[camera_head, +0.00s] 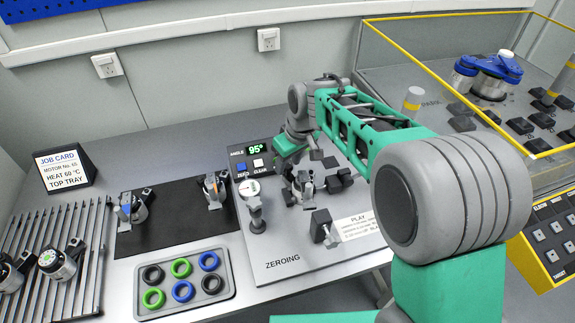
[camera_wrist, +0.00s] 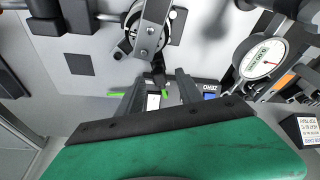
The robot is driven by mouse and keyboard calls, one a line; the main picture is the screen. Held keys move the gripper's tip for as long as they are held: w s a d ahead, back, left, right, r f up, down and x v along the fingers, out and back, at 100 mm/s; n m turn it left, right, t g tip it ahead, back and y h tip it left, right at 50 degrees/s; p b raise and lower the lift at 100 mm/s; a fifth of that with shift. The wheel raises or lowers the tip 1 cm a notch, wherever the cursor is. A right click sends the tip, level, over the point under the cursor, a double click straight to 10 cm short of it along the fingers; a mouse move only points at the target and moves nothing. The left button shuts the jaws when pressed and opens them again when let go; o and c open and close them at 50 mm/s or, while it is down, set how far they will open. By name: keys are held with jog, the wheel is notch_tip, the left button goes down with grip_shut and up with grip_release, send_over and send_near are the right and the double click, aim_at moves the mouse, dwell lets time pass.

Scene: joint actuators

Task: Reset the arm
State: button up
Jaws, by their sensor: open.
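My arm reaches from the lower right over the bench in the head view. My gripper (camera_wrist: 157,95) is open in the wrist view, with its two dark fingers apart. A motor with a metal bracket (camera_wrist: 151,30) lies just beyond the fingertips; whether they touch it I cannot tell. In the head view this motor (camera_head: 301,187) stands on the grey zeroing plate (camera_head: 285,245), below my green wrist. The fingertips are hard to make out there.
A dial gauge (camera_head: 249,188) stands left of the motor, below a display (camera_head: 252,149) reading 95°. A black mat (camera_head: 170,222) holds two motors. A ring tray (camera_head: 183,282), slatted rack (camera_head: 45,265) and job card (camera_head: 63,168) are left. A yellow-edged glass enclosure (camera_head: 455,85) stands right.

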jog(key=s+d+r+m+p, duration=0.3)
jog(key=s+d+r, duration=0.4)
jog(key=s+r, duration=0.25)
jog(key=s+d+m+h+p, duration=0.1)
jog(key=s+d+m, duration=0.1)
jog(key=s, duration=0.3)
jog(key=s+d+m+h+p, duration=0.1)
jog(key=s+d+m, duration=0.1)
jog(key=s, duration=0.3)
jog(key=shift+d+f+t, duration=0.3)
jog(key=shift+d+f, duration=0.1)
jog(key=shift+d, duration=0.5)
jog(key=shift+s, duration=0.1)
jog(key=shift+c, duration=0.3)
